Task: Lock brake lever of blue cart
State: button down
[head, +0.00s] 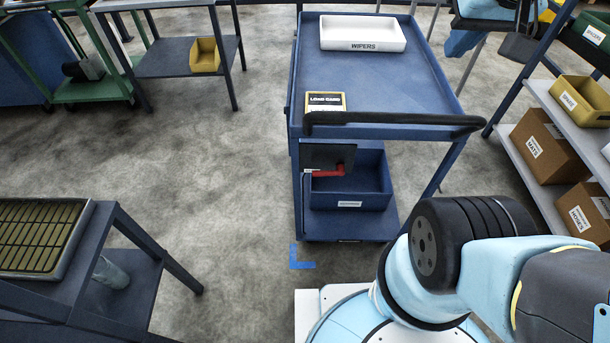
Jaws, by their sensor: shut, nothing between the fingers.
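The blue cart (385,75) stands upright in the middle of the head view, with its black push handle (395,119) toward me. A red lever (329,173), which looks like the brake lever, shows below the top deck on the near left side. It lies roughly sideways, partly hidden behind a dark plate (327,155). I cannot tell its exact brake position. My arm rises at the lower right, and its far end leaves the picture. My gripper is not in view.
A white WIPERS tray (362,34) and a yellow card (325,101) lie on the cart. A blue bin (350,190) sits on its lower shelf. A dark table (125,255) stands at lower left, and a box rack (545,120) at right. The floor (220,165) left of the cart is clear.

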aim_at(341, 170)
jog(key=k, duration=1.2)
jog(key=z, duration=0.55)
jog(key=i, duration=0.5)
jog(key=u, duration=0.05)
